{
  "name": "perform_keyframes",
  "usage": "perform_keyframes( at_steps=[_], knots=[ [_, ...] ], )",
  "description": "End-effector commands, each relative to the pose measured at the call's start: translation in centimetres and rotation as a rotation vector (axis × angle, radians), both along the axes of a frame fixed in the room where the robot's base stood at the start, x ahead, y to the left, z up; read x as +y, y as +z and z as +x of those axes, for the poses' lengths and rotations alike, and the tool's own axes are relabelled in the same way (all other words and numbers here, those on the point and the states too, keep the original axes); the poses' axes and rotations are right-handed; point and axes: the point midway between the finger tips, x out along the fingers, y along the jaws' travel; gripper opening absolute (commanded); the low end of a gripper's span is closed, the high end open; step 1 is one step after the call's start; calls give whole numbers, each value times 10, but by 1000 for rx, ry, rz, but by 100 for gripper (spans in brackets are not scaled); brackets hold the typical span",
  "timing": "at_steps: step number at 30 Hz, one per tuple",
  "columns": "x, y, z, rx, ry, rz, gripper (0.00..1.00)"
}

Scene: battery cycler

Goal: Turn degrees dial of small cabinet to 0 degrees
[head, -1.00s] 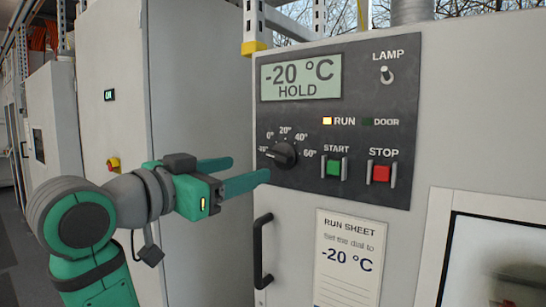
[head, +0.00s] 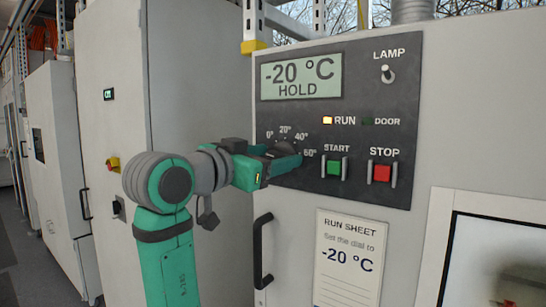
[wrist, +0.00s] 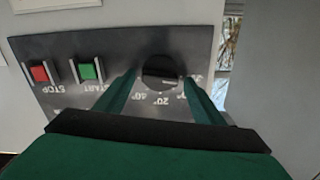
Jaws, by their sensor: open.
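The black degrees dial (head: 283,148) is on the dark panel of the small cabinet, partly hidden by my gripper in the head view. The wrist view, which is upside down, shows the dial (wrist: 160,70) with a pale mark toward the lower right. My gripper (head: 288,157) is open, with its fingers on either side of the dial. Whether they touch it I cannot tell. The marks 0°, 20°, 40° and 60° show around the dial. The display (head: 300,77) reads -20 °C HOLD.
The green START button (head: 334,167) and red STOP button (head: 381,173) sit close to the right of the dial. A LAMP switch (head: 387,74) is above. A run sheet (head: 347,260) below reads -20 °C. A black handle (head: 262,250) stands out at lower left.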

Motion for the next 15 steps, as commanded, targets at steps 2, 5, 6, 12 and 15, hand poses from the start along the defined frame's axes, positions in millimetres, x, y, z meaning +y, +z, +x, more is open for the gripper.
perform_keyframes(
  at_steps=[2,5,6,12,15],
  knots=[
    [-1,0,2,1,0,1,62],
    [0,0,2,1,2,0,62],
    [0,0,2,1,2,0,62],
    [1,0,2,0,3,0,39],
    [1,0,2,0,3,0,21]
  ],
)
